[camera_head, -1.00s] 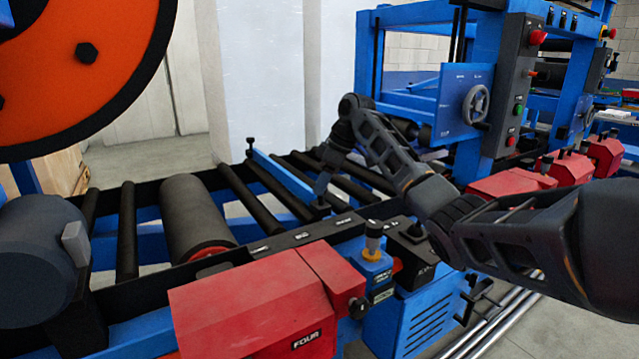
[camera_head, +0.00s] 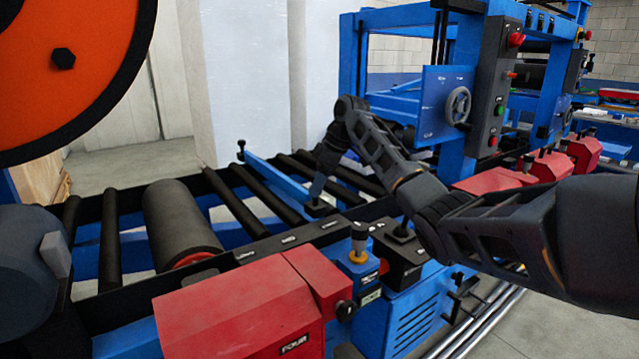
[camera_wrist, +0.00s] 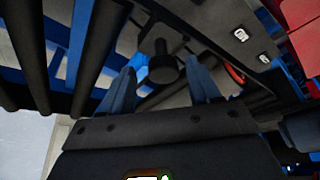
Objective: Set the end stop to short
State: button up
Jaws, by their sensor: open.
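The end stop is a blue bar (camera_head: 225,185) lying across the black rollers, with a black knob (camera_head: 241,146) upright at its far end. In the wrist view a black round knob on a stem (camera_wrist: 162,67) stands between my gripper's two blue fingers (camera_wrist: 160,72). The fingers are apart, one on each side of it; I cannot tell whether either touches it. In the head view my gripper (camera_head: 317,190) points down at the bar's near end, by the black side rail. The near end is mostly hidden there.
The black rail carries several small white labels (camera_head: 288,239), too small to read surely. A blue panel with a handwheel (camera_head: 457,106) rises behind right.

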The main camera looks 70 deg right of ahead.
jog(key=v, duration=0.7)
jog(key=shift+s+r, duration=0.2)
jog(key=shift+r, duration=0.1)
jog(key=shift+d, duration=0.1)
